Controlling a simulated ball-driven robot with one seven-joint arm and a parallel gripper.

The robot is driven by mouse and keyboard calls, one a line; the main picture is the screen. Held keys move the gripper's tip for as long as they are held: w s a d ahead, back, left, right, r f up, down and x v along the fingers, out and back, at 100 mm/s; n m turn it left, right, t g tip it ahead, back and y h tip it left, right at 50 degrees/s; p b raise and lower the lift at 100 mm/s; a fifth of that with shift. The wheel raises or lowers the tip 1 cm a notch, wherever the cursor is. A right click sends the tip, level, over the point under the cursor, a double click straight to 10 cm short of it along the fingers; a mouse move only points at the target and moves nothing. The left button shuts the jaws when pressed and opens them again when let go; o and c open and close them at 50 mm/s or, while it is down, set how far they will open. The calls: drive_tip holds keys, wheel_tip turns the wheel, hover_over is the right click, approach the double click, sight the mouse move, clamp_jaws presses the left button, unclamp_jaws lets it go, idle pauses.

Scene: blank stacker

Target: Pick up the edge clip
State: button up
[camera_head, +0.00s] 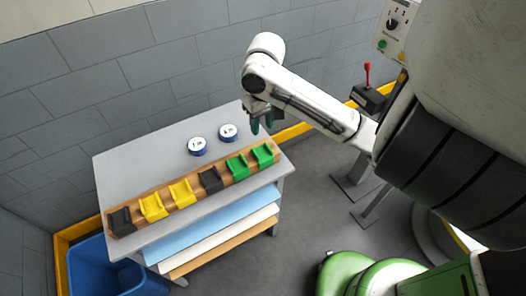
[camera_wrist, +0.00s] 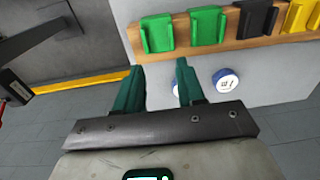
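Several coloured clips stand in a row on a wooden rail (camera_head: 131,228) along the table's near edge. From left to right in the head view they are a black clip (camera_head: 120,221), a yellow clip (camera_head: 153,207), another yellow clip (camera_head: 182,193), a black clip (camera_head: 210,180), a green clip (camera_head: 238,166) and a green end clip (camera_head: 263,155). The end clip also shows in the wrist view (camera_wrist: 157,34). I cannot tell which one is the edge clip. My gripper (camera_wrist: 160,67) has green fingers apart with nothing between them. It hovers above the table's right end, apart from the clips.
Two blue-and-white round rolls (camera_head: 197,146) (camera_head: 228,132) lie on the grey table (camera_head: 120,172) behind the rail. Blue, white and tan sheets (camera_head: 215,217) sit below the tabletop. A blue bin (camera_head: 92,262) stands at front left. A post with a red lever (camera_head: 368,75) stands at right.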

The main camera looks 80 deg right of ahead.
drive_tip(key=b, duration=0.2)
hover_over(269, 148)
drive_tip(key=a, duration=0.1)
wheel_tip(269, 148, down, 5)
drive_tip(key=shift+f, duration=0.1)
drive_tip(key=f+b, duration=0.1)
drive_tip(key=f, duration=0.1)
drive_tip(key=d+f+b, duration=0.1)
drive_tip(key=f, duration=0.1)
drive_tip(key=shift+f, duration=0.1)
drive_tip(key=shift+s+f, duration=0.1)
drive_tip(key=shift+f, duration=0.75)
drive_tip(key=shift+c, duration=0.4)
clamp_jaws()
